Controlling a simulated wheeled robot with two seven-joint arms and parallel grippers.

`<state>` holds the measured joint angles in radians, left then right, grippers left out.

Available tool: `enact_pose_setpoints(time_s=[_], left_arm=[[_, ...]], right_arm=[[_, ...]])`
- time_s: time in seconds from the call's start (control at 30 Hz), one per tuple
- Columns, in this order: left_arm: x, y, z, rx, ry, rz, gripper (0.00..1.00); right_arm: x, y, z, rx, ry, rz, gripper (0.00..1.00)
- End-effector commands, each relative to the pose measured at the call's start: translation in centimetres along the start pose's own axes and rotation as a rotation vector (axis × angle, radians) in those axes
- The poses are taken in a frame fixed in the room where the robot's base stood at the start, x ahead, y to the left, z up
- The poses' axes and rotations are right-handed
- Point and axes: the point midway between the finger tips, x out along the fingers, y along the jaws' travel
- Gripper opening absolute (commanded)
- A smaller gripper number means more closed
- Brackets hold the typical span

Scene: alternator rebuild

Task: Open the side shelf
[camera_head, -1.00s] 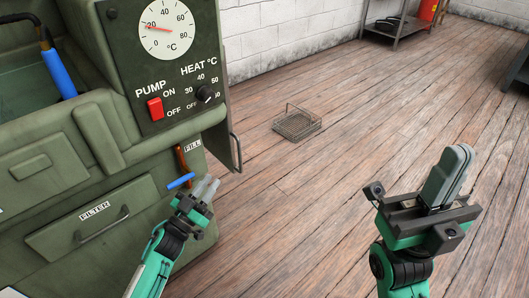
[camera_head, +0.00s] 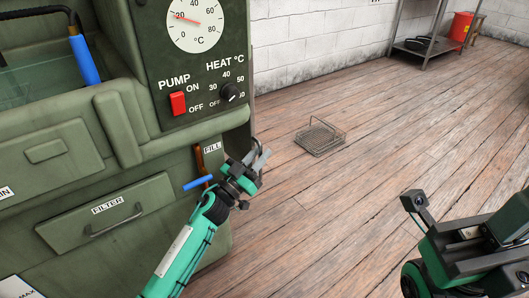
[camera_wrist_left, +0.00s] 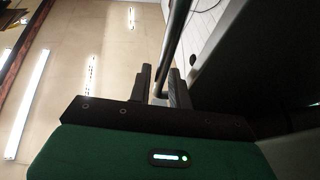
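The side shelf is on the right side of the green machine (camera_head: 130,150), and its panel is mostly hidden from the head view. Its upright metal handle (camera_wrist_left: 172,50) shows in the left wrist view as a bar running between my fingers. My left gripper (camera_head: 257,160) is at the machine's right side, beside the FILL label. In the left wrist view its two fingers (camera_wrist_left: 160,85) stand apart, one on each side of the bar, with a gap on the left. My right gripper (camera_head: 508,222) is at the lower right edge, partly cut off, its fingers together and empty.
A wire basket (camera_head: 320,137) lies on the wooden floor right of the machine. A metal rack (camera_head: 425,45) and a red bin (camera_head: 460,28) stand by the back wall. The FILL lever (camera_head: 198,166) with its blue handle is close to my left wrist. The floor between is clear.

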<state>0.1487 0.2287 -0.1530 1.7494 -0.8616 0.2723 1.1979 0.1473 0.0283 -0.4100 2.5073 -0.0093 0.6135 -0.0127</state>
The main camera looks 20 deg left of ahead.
Motion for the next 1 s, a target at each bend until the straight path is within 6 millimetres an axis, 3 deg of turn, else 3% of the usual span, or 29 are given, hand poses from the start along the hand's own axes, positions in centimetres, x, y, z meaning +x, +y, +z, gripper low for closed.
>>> enact_pose_setpoints(time_s=[0.2,0.57,0.7,1.0], left_arm=[[2.0,0.0,0.1,0.000,0.000,0.000,0.20],[2.4,0.0,0.1,0.000,-0.001,0.000,0.20],[2.4,0.0,0.1,0.000,-0.001,0.000,0.00],[2.4,-0.1,0.1,-0.001,0.002,-0.001,0.00]], right_arm=[[0.1,-0.3,0.0,0.008,0.009,-0.008,0.00],[0.6,-0.5,-0.1,0.018,0.020,-0.001,0.00],[0.6,-0.5,-0.1,0.017,0.021,-0.001,0.00],[0.1,-0.4,0.0,0.012,0.011,-0.005,0.00]])
